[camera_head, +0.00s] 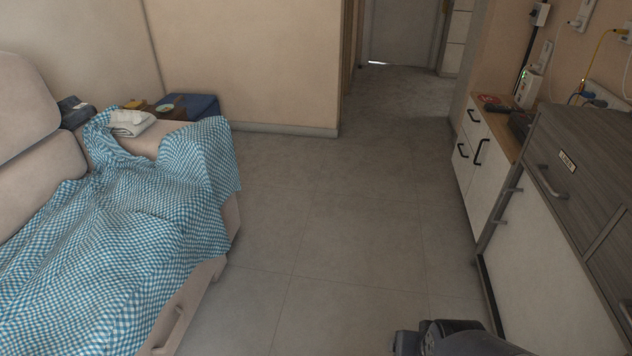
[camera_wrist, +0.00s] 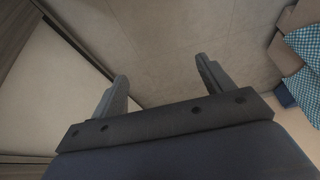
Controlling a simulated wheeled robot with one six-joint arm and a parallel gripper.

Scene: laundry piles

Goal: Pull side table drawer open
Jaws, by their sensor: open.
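I cannot tell for certain which piece is the side table. A low white cabinet (camera_head: 486,168) with a wooden top and black handles stands along the right wall. Its upper drawer (camera_head: 477,122) looks shut. Nearer, a grey wood-grain cabinet (camera_head: 590,150) has a labelled front with a metal handle (camera_head: 549,182), also apparently shut. My gripper (camera_wrist: 162,70) is open and empty in the wrist view, with bare floor beyond its fingers and no handle between them. In the head view only a dark part of my arm shows at the bottom edge.
A sofa (camera_head: 32,110) with a blue checked cloth (camera_head: 120,240) fills the left side, with a folded white cloth (camera_head: 130,122) on it. A blue box (camera_head: 190,105) sits behind its arm. The tiled floor (camera_head: 340,220) between is clear, up to a doorway at the back.

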